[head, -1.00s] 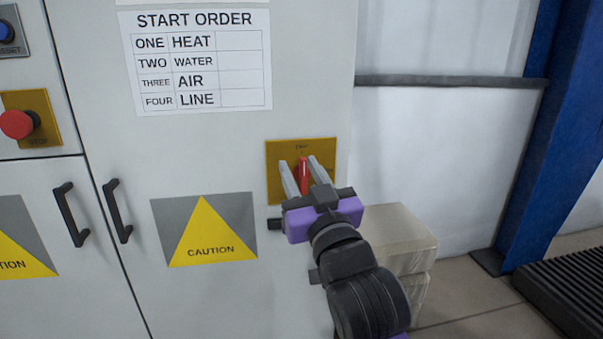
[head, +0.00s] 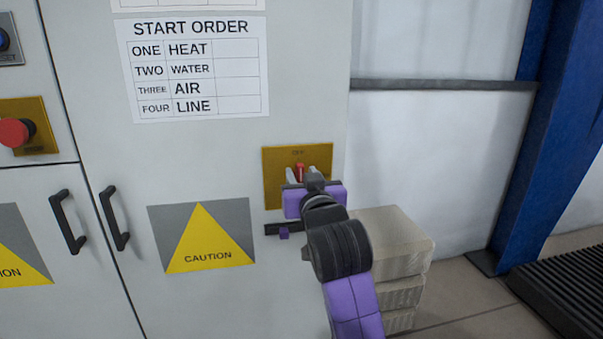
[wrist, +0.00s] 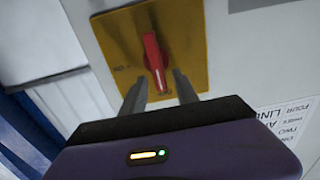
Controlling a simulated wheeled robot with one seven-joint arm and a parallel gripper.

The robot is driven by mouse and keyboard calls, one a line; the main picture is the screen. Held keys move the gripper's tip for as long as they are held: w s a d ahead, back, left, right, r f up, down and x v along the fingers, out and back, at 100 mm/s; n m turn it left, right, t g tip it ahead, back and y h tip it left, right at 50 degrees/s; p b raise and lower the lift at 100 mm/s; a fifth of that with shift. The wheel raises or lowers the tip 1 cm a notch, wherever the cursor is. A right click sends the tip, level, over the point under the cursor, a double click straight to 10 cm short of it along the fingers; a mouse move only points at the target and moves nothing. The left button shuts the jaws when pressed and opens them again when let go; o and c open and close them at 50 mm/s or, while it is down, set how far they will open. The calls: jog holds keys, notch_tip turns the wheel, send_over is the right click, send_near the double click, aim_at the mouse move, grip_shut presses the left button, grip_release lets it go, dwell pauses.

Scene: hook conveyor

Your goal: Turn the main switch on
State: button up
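The main switch is a red rotary handle (head: 300,172) on a yellow plate (head: 270,185) on the grey cabinet door. In the wrist view, turned roughly upside down, the red handle (wrist: 153,55) has its white mark towards the label that the head view suggests reads OFF. Another label, apparently ON, sits to one side on the plate. My gripper (head: 309,177) is at the plate, partly hiding the handle's lower part. In the wrist view my gripper (wrist: 159,82) is open, its fingers either side of the handle's marked end, with gaps showing.
Cabinet door handles (head: 114,218) stick out at left. A red stop button (head: 15,132) is farther left, and a caution sign (head: 201,238) is below. Stacked pale blocks (head: 388,250) stand on the floor right of my arm. A blue post (head: 545,130) stands at right.

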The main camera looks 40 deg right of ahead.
jog(key=shift+w+d, duration=0.2)
jog(key=shift+w, duration=0.15)
grip_shut()
jog(key=shift+s+d+f+m+b, duration=0.35)
jog(key=shift+m+b, duration=1.05)
jog(key=shift+m, duration=1.55)
jog(key=shift+s+d+f+m+b, duration=0.1)
jog(key=shift+d+f+m+b, duration=0.35)
jog(key=shift+m+b, duration=1.8)
jog(key=shift+s+d+f+m+b, duration=0.25)
jog(key=shift+f+m+b, duration=0.3)
jog(key=shift+m, duration=3.15)
